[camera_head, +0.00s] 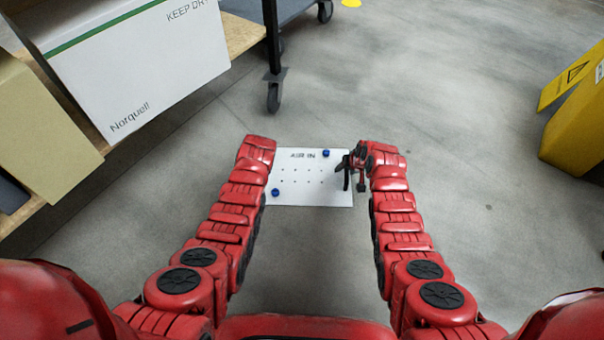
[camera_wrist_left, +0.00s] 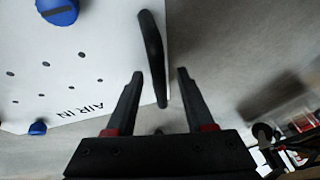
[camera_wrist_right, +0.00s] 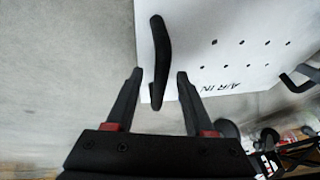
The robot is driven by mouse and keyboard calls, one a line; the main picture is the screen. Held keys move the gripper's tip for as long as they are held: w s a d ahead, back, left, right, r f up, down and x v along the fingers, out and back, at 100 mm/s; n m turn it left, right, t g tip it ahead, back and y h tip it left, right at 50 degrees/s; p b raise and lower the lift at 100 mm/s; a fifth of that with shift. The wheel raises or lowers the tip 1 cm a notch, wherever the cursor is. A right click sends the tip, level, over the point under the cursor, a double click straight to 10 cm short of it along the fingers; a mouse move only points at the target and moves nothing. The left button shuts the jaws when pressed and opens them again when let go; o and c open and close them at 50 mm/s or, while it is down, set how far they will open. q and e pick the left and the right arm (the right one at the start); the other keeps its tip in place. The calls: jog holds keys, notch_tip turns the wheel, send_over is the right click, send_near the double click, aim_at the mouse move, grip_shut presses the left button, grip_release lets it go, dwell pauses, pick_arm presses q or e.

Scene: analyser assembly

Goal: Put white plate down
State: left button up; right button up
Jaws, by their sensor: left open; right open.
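The white plate (camera_head: 295,186) lies flat between my two arms in the head view, with "AIR IN" lettering, small holes and two blue knobs (camera_head: 325,153). I cannot tell whether it touches the floor. My left gripper (camera_wrist_left: 160,72) is open, with a black handle (camera_wrist_left: 152,50) at the plate's edge reaching between its fingers; the left forearm hides this gripper in the head view. My right gripper (camera_head: 346,172) is open at the plate's right edge. In the right wrist view the plate's other black handle (camera_wrist_right: 160,50) reaches between its fingertips.
A white box (camera_head: 140,70) marked "Norquell" and a tan box (camera_head: 40,140) stand on a wooden shelf at left. A wheeled cart (camera_head: 274,85) stands beyond the plate. A yellow floor sign (camera_head: 575,130) stands at right. Grey floor is clear between plate and sign.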

pick_arm(q)
grip_shut()
pick_arm(e)
grip_shut()
dwell(1.1)
